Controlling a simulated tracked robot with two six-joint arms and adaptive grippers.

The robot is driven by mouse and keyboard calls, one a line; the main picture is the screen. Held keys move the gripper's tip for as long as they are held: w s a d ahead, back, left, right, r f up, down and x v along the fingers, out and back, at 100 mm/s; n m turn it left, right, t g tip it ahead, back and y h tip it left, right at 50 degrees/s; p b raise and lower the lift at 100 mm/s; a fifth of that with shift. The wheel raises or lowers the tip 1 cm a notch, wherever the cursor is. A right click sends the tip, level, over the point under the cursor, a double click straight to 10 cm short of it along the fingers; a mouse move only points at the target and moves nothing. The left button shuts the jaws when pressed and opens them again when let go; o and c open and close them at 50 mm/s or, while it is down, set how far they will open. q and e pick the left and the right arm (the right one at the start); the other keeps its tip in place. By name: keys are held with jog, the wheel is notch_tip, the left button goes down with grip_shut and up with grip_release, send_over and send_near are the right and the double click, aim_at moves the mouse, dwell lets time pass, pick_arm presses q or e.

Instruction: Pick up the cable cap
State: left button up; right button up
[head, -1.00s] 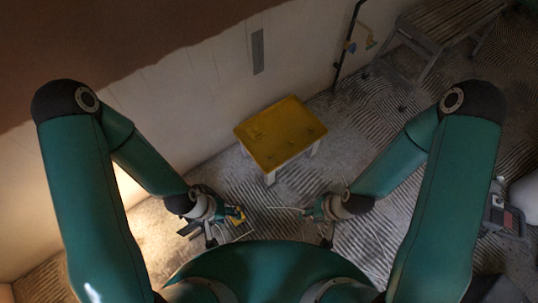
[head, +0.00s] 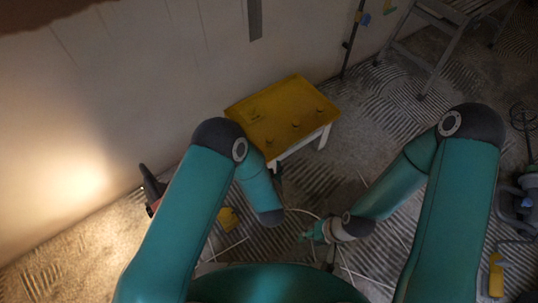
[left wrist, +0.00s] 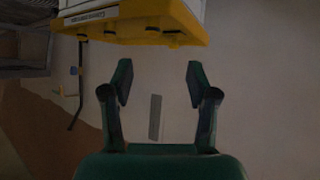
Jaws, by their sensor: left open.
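Several small dark pieces stand on the yellow top of a low stool (head: 262,107) by the wall; I cannot tell which is the cable cap. One piece (head: 320,109) is near the stool's right edge, another (head: 296,124) near the middle front. In the left wrist view, which looks upside down, the stool top (left wrist: 150,27) shows at the top with dark pieces along it. My left gripper (left wrist: 158,70) is open and empty, apart from the stool top. In the head view it is mostly hidden. My right gripper (head: 308,235) is low, in front of the stool; its fingers are too small to read.
The wall with a grey strip (head: 254,18) is behind the stool. A trestle or bench (head: 440,40) stands at the back right. A yellow object (head: 228,218) and a dark-and-red tool (head: 150,190) are low at the left. White cables lie near my right gripper.

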pick_arm(q)
notch_tip(320, 180, down, 3)
jog(key=d+t+b, duration=0.2)
jog(key=b, duration=0.5)
send_near(270, 144)
jog(key=shift+y, duration=0.4)
jog(key=x, duration=0.4)
jog(key=shift+d, duration=0.3)
jog(key=shift+w+f, duration=0.1)
jog(key=shift+w, duration=0.55)
jog(key=b+x, duration=0.2)
jog(key=x, duration=0.2)
jog(key=shift+w+a+f, duration=0.1)
jog(key=shift+w+f, duration=0.2)
jog(key=shift+w+b, duration=0.3)
jog(key=shift+w, duration=0.15)
pick_arm(e)
notch_tip(270, 144, down, 12)
jog(key=shift+r, duration=0.25)
pick_arm(q)
jog(key=c, duration=0.9)
